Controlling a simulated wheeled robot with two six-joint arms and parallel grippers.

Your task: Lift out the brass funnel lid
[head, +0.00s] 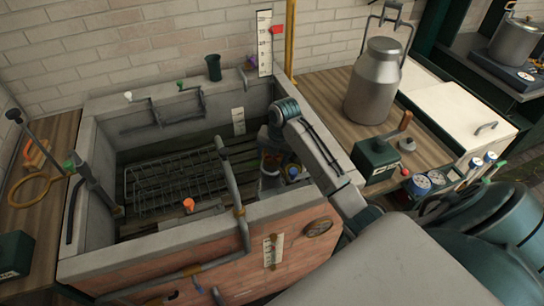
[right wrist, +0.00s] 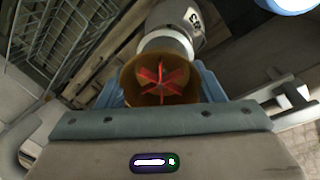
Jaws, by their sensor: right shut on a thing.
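The brass funnel lid (right wrist: 128,82) shows in the right wrist view as a brass-coloured round cup with red vanes inside. It sits between the two blue fingers of my right gripper (right wrist: 160,90), which is shut on it. A pale grey cylinder (right wrist: 168,42) with a dark label lies just beyond the lid; I cannot tell whether they touch. In the head view my right gripper (head: 271,168) reaches down inside the right end of the stone basin (head: 190,240). There the arm and gripper largely hide the lid. My left gripper is not in view.
A wire rack (head: 170,183) lies in the basin left of my gripper. A grey pipe (head: 230,175) rises at the basin's front wall, near an orange-capped piece (head: 188,204). A metal milk can (head: 374,85) and a green box (head: 376,158) stand on the right counter.

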